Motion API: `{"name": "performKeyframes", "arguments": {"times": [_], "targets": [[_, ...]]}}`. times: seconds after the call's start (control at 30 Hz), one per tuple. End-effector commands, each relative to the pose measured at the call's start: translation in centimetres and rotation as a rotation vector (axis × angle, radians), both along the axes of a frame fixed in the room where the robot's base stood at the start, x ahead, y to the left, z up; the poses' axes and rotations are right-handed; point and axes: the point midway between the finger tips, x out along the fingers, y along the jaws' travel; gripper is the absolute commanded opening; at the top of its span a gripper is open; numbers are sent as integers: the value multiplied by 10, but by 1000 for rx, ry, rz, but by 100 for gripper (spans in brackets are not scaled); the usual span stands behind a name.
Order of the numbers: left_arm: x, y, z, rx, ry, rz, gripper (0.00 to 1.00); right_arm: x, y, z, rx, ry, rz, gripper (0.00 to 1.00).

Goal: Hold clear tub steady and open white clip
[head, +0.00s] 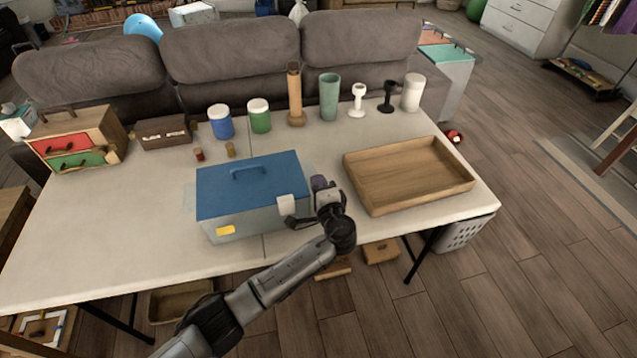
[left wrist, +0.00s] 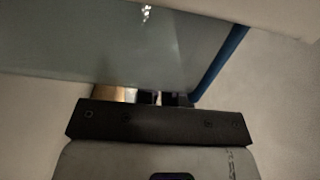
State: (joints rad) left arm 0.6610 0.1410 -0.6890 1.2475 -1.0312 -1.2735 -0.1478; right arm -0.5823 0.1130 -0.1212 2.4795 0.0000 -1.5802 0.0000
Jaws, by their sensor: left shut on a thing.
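The clear tub (head: 262,222), with its blue lid (head: 222,198), stands on the table's near middle. Its wall (left wrist: 120,55) and the blue lid edge (left wrist: 222,62) also fill the left wrist view. A yellow clip (head: 226,230) is on the tub's front. The white clip (head: 287,205) is at its front right corner. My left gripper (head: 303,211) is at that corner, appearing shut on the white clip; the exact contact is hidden. In the left wrist view, its dark fingers (left wrist: 160,98) meet the tub wall. My right gripper is not in view.
A wooden tray (head: 410,175) lies right of the tub. Jars, including a blue one (head: 221,122), cups and stands line the back. A small drawer chest (head: 75,140) stands at the left. The table's left front (head: 110,235) is clear.

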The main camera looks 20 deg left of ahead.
Motion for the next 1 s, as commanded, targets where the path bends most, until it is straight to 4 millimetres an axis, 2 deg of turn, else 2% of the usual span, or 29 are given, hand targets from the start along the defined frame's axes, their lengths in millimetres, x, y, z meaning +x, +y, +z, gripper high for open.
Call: {"name": "performKeyframes", "arguments": {"times": [1.0], "targets": [[0, 0, -4, 1, 1, 0, 0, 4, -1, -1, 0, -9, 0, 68]]}}
